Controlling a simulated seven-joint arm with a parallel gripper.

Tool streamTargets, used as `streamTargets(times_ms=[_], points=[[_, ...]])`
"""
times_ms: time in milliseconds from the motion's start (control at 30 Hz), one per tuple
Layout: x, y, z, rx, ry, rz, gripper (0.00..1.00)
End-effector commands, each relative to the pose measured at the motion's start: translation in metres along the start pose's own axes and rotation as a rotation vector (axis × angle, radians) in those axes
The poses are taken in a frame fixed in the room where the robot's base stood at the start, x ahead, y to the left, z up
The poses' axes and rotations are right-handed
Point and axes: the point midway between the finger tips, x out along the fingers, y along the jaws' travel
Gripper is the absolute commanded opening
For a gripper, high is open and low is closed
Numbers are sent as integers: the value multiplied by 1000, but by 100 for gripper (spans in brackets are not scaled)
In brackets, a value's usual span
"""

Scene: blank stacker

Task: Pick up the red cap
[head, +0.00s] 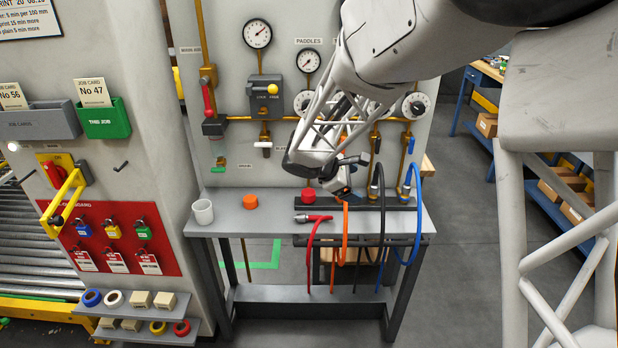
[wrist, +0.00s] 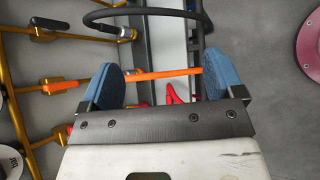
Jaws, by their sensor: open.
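The red cap (head: 308,195) sits upright on the grey bench near its back edge, in the middle of the head view. An orange cap (head: 250,202) stands to its left. My gripper (head: 344,184) is just right of the red cap and above the bench, apart from it. In the wrist view my gripper (wrist: 163,76) is open, its two blue pads wide apart. An orange hose (wrist: 160,75) crosses the view between the pads; I cannot tell whether it touches them. I cannot make out the red cap in the wrist view.
A white cup (head: 203,211) stands at the bench's left end. Red, orange, black and blue (head: 416,225) hoses hang at the bench's right half. A panel with gauges (head: 257,34), brass pipes and valves rises behind. The bench's front left is clear.

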Motion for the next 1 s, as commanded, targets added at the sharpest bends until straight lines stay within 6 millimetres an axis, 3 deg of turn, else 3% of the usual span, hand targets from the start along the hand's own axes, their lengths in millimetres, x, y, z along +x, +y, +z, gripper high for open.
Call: streamTargets(times_ms=[400,700,833,1000], points=[[24,55,-126,-386,-114,199,87],[35,75,-218,-630,-192,337,87],[37,79,-243,-692,-214,376,87],[38,81,-256,-726,-226,397,87]])
